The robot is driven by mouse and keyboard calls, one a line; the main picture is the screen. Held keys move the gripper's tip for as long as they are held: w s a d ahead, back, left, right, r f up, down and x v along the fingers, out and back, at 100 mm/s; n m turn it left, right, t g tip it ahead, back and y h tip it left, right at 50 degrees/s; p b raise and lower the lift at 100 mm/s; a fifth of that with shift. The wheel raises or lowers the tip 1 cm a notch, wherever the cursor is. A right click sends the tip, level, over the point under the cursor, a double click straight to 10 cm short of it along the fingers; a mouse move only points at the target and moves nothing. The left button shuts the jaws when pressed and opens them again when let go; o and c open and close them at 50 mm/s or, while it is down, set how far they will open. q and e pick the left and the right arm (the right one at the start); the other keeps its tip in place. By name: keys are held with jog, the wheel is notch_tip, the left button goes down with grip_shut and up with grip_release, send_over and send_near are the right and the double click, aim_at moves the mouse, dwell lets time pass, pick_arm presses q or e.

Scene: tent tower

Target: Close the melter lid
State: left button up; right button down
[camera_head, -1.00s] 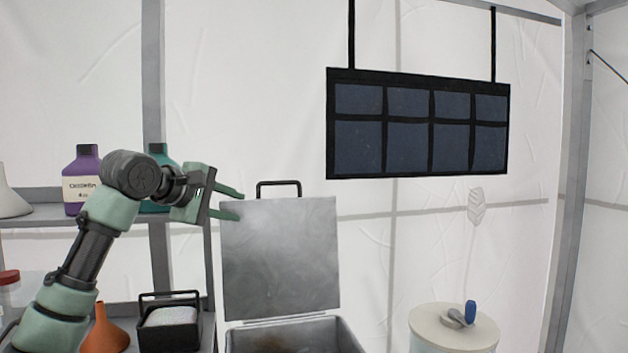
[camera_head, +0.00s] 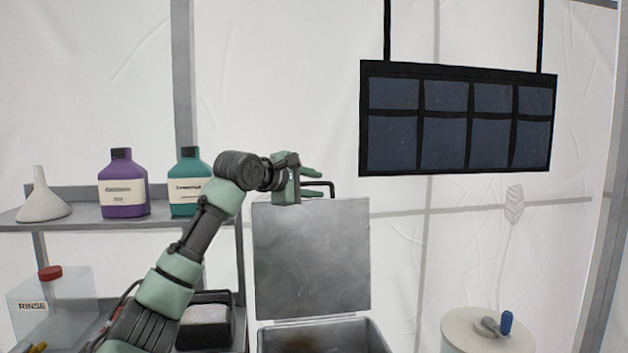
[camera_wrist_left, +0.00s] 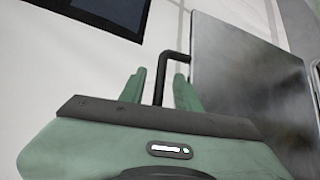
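The melter (camera_head: 378,338) is a grey metal box at the bottom middle of the head view. Its lid (camera_head: 312,262) stands upright and open at the back, and it also shows in the left wrist view (camera_wrist_left: 255,85). The lid's black handle (camera_head: 333,186) is at its top edge. My left gripper (camera_head: 316,184) is at the top left of the lid, by the handle. In the left wrist view the fingers are apart, with the handle bar (camera_wrist_left: 160,80) showing between them. Contact with the handle cannot be told. My right gripper is out of view.
A shelf (camera_head: 85,226) at left holds a white funnel (camera_head: 43,203), a purple bottle (camera_head: 123,188) and a teal bottle (camera_head: 188,183). A dark pocket panel (camera_head: 455,118) hangs above right. A round pale-topped container (camera_head: 470,335) stands right of the melter.

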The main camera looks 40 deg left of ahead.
pick_arm(q)
jog(key=shift+s, duration=0.1)
jog(key=shift+s+d+r, duration=0.1)
grip_shut()
dwell(1.2)
